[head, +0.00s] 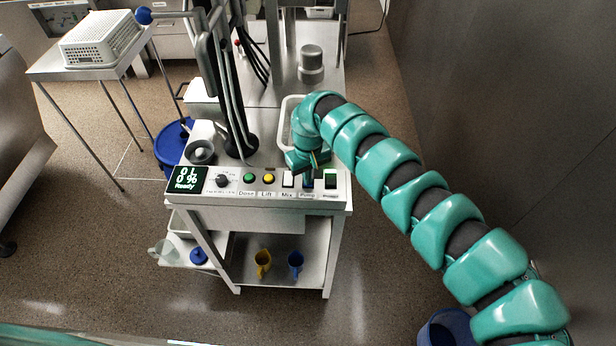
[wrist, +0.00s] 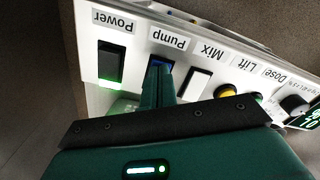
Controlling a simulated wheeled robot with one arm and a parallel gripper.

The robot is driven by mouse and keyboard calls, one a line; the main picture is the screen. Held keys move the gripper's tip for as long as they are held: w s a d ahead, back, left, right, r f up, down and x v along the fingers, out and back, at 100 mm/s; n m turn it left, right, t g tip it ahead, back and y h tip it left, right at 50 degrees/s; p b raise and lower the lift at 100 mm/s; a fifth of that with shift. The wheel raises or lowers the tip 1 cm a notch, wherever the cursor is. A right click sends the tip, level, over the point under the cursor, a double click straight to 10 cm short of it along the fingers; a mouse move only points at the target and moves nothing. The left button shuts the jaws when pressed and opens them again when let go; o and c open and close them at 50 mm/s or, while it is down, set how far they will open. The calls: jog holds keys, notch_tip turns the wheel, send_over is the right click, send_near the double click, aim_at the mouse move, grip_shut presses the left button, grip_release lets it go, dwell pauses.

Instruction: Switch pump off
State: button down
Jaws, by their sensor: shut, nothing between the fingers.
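The Pump switch (wrist: 162,62) is in the wrist view, which shows the panel upside down. A blue glow shows at its upper part; my gripper hides the rest. My gripper (wrist: 159,84) is shut and empty, with its tips right at the Pump switch. I cannot tell whether they touch it. In the head view my gripper (head: 316,168) reaches down to the right part of the control panel (head: 215,198), above the Pump label (head: 308,195).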

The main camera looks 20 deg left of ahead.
jog(key=shift+w+r, duration=0.15)
jog(key=shift+r, duration=0.3)
jog(key=shift+r+p, duration=0.65)
jog(key=shift+r, duration=2.3)
